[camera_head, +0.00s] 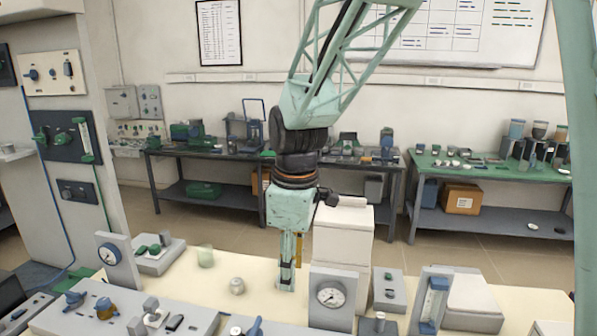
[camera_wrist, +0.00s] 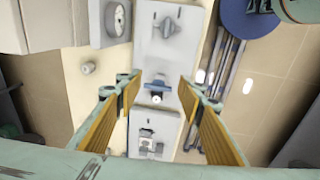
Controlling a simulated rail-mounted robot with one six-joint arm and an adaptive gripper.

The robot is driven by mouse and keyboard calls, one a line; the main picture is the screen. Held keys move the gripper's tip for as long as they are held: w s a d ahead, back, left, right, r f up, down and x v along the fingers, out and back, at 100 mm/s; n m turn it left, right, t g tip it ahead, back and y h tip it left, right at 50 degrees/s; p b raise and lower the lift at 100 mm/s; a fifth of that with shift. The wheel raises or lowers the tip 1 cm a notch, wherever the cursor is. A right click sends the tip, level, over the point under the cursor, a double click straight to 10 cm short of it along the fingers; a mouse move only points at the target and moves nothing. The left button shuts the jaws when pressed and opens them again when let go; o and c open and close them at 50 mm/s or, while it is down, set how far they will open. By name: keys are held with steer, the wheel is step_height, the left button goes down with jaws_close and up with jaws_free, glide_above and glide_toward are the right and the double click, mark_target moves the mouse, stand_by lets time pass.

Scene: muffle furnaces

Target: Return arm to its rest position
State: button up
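My arm reaches down from the top of the head view, over the cream bench (camera_head: 215,285). My gripper (camera_head: 287,283) points down above or near the bench, left of a tall white box (camera_head: 343,245). Seen side-on there, its opening is hard to judge. In the wrist view my gripper (camera_wrist: 158,88) has its two orange-padded fingers wide apart, with nothing held between them. A grey panel with blue and white fittings (camera_wrist: 157,85) lies below and beyond the gap. Whether the fingertips touch anything is unclear.
A gauge panel (camera_head: 331,296) stands right of my gripper, close to the white box. A small pale jar (camera_head: 237,286) and a greenish translucent cup (camera_head: 205,256) stand to the left. Grey instrument panels line the bench's front. Tiled floor (camera_head: 225,232) separates it from the back tables.

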steer(key=s+d+r+m+t+b, duration=0.1)
steer(key=s+d+r+m, duration=0.35)
steer(key=s+d, duration=0.35)
steer(key=s+d+r+m, duration=0.4)
steer(key=s+d+r, duration=0.2)
steer(key=s+d, duration=0.1)
steer(key=s+d+m, duration=0.3)
steer(key=s+d, duration=0.1)
steer(key=s, duration=0.4)
steer(key=s+d+m+t+b, duration=0.1)
steer(key=s+d+m, duration=0.3)
steer(key=s, duration=0.5)
steer(key=shift+s+r+t+h, duration=0.25)
steer(key=shift+r+t+h, duration=0.05)
stand_by(0.5)
